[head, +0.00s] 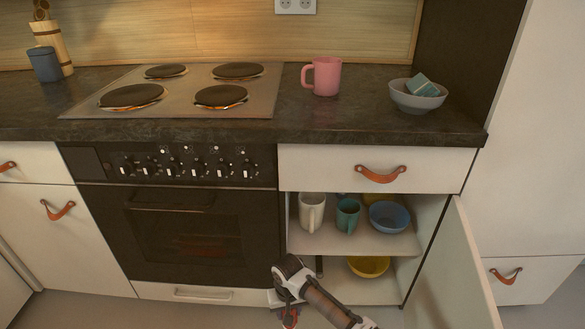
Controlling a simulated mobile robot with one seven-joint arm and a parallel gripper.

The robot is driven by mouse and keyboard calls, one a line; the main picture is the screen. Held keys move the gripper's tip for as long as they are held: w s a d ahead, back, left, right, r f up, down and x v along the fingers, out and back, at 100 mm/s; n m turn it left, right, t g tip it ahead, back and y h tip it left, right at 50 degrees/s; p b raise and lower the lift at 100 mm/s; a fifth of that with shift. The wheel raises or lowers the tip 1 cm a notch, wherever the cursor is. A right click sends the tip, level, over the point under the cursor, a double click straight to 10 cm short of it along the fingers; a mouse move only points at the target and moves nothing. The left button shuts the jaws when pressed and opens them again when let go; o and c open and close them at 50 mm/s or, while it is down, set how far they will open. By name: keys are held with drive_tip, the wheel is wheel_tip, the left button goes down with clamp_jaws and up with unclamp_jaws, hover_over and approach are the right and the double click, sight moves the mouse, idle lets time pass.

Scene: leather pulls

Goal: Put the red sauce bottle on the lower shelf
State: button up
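The lower shelf (335,283) is the bottom level of the open cabinet under the counter. A yellow bowl (368,266) stands on it towards the back, and its left part is partly hidden by my arm. My gripper (289,314) is at the bottom edge of the head view, in front of the cabinet's lower left corner. Its fingers are too small and covered to read. A small red patch shows beside it; I cannot tell whether this is the red sauce bottle. No red sauce bottle can be clearly made out elsewhere.
The cabinet door (455,265) stands open on the right. The upper shelf (345,244) holds a white mug (312,212), a teal mug (347,215) and a blue bowl (389,217). A closed drawer (330,169) is above. The oven (185,240) is at left.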

sight(292, 313)
drive_tip(key=shift+m, duration=0.8)
drive_tip(key=r+p, duration=0.1)
drive_tip(key=s+r+p, duration=0.1)
drive_tip(key=p, duration=0.1)
drive_tip(key=r+p, duration=0.1)
drive_tip(key=p, duration=0.1)
drive_tip(key=shift+s+d+r, duration=0.35)
drive_tip(key=shift+s+r, duration=0.05)
drive_tip(key=shift+s+d+r+m+p, duration=0.2)
drive_tip(key=shift+s+m+p, duration=0.3)
drive_tip(key=shift+p, duration=0.4)
drive_tip(key=shift+a+f, duration=0.15)
drive_tip(key=shift+a, duration=0.05)
drive_tip(key=shift+d, duration=0.25)
drive_tip(key=shift+a, duration=0.1)
